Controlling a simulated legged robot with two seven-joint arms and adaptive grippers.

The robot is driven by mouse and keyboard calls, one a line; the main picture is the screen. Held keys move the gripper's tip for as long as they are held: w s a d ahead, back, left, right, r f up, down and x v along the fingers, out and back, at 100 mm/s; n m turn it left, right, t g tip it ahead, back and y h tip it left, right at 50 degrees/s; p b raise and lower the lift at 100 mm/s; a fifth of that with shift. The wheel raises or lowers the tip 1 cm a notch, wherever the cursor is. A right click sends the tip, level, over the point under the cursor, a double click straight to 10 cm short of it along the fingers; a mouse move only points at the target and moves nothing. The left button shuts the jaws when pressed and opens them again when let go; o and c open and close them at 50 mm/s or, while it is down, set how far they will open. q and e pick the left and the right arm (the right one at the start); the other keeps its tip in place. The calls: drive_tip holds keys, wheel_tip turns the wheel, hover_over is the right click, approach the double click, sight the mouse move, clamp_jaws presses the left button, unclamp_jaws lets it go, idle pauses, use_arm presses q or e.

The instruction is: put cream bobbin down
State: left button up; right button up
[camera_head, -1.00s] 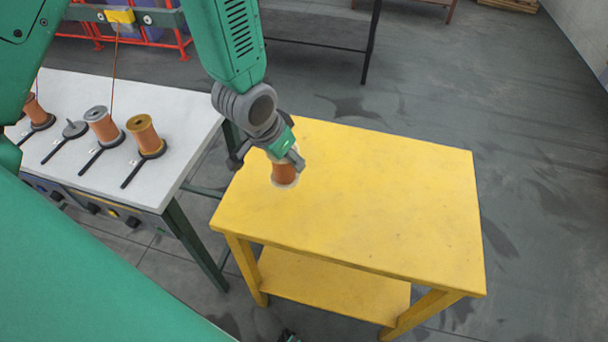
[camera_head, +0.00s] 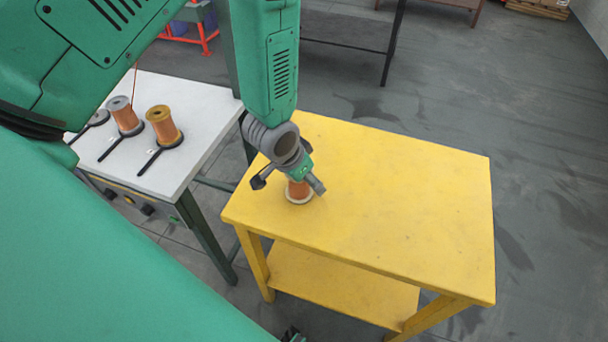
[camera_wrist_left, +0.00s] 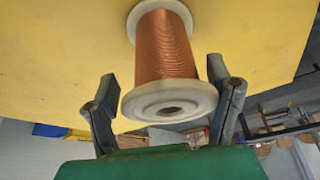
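The cream bobbin (camera_head: 299,190), wound with copper wire between cream flanges, is upright on the yellow table (camera_head: 400,210), near its left side. In the left wrist view the bobbin (camera_wrist_left: 168,60) has its far flange against the yellow top, seemingly resting on it. My left gripper (camera_head: 290,183) is over the bobbin, partly hiding it. Its fingers (camera_wrist_left: 168,105) are spread on either side of the near flange; a gap shows at the left finger, while the right finger overlaps the flange edge in view. My right gripper is not recognisable.
A white-topped bench (camera_head: 190,140) stands left of the yellow table, with a copper bobbin with a gold flange (camera_head: 163,127) and one with a grey flange (camera_head: 124,116) on it. The yellow table's middle and right are clear. A dark-framed table (camera_head: 350,35) stands behind.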

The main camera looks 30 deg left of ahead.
use_arm(q)
drive_tip(key=shift+d+r, duration=0.1)
drive_tip(key=shift+d, duration=0.3)
drive_tip(key=shift+r, duration=0.25)
drive_tip(key=v, duration=0.7)
drive_tip(key=a+v, duration=0.1)
drive_tip(key=v, duration=0.2)
drive_tip(key=shift+s+r+p, duration=0.15)
drive_tip(key=shift+p, duration=0.2)
drive_tip(key=s+f+g, duration=0.1)
drive_tip(key=s+f, duration=0.3)
drive_tip(key=f, duration=0.1)
drive_tip(key=s+f+n+g, duration=0.1)
drive_tip(key=s+f, duration=0.3)
drive_tip(key=s, duration=0.1)
drive_tip(key=shift+s+f, duration=0.15)
drive_tip(key=shift+f, duration=0.2)
drive_tip(key=s+f+g+y, duration=0.1)
drive_tip(key=s+f, duration=0.5)
drive_tip(key=s, duration=0.4)
drive_tip(key=shift+f+n+g, duration=0.25)
drive_tip(key=shift+n+g, duration=0.15)
